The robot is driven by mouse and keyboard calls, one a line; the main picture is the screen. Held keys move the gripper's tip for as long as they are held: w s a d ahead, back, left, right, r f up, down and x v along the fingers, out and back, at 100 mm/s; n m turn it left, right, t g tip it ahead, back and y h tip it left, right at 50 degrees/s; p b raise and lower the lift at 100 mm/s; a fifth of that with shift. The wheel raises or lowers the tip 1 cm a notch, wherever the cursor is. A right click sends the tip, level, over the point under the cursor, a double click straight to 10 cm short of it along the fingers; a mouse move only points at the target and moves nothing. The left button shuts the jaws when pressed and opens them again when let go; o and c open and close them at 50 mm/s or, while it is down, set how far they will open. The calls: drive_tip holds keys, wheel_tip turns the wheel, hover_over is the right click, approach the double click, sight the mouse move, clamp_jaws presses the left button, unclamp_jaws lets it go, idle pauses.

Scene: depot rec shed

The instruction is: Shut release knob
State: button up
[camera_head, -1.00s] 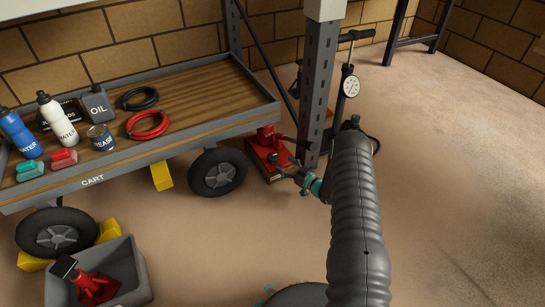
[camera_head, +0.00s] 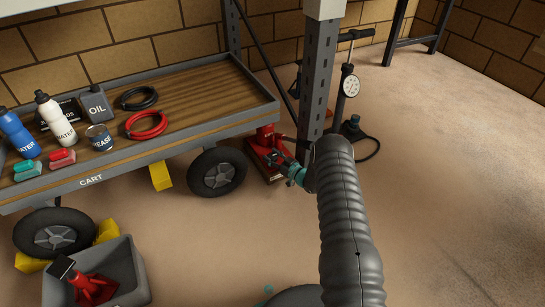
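A red jack (camera_head: 264,135) stands on a wooden board (camera_head: 256,167) on the floor, under the right end of the cart and beside the grey post. My gripper (camera_head: 275,157) is low in front of the jack, at the end of my arm that reaches in from the lower right. Its dark fingers overlap the jack's lower body in the picture. I cannot tell whether they touch it, or whether they are open or shut. The release knob cannot be made out; the gripper covers that part of the jack.
The cart (camera_head: 196,136) holds bottles, cans and hose coils; its wheel (camera_head: 217,173) is left of the jack, with a yellow chock (camera_head: 161,176). A grey post (camera_head: 317,85) and a floor pump (camera_head: 345,90) stand right. Right floor is clear.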

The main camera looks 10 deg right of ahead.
drive_tip(key=c, duration=0.5)
drive_tip(key=shift+m+t+h, duration=0.3)
drive_tip(key=shift+m+h, duration=0.1)
drive_tip(key=m+t+h, duration=0.2)
drive_tip(key=m+h, duration=0.1)
drive_tip(key=h, duration=0.2)
drive_tip(key=shift+a, duration=0.15)
drive_tip(key=m+t+h, duration=0.1)
drive_tip(key=m+h, duration=0.3)
drive_tip(key=h, duration=0.2)
drive_tip(key=m+h, duration=0.2)
drive_tip(key=h, duration=0.1)
drive_tip(key=m+g+h, duration=0.1)
drive_tip(key=m+h, duration=0.1)
drive_tip(key=h, duration=0.1)
drive_tip(key=shift+g, duration=0.3)
drive_tip(key=shift+w+m+g+h, duration=0.1)
drive_tip(key=shift+m+g+h, duration=1.2)
drive_tip(key=shift+m+h, duration=0.75)
drive_tip(key=shift+h, duration=0.45)
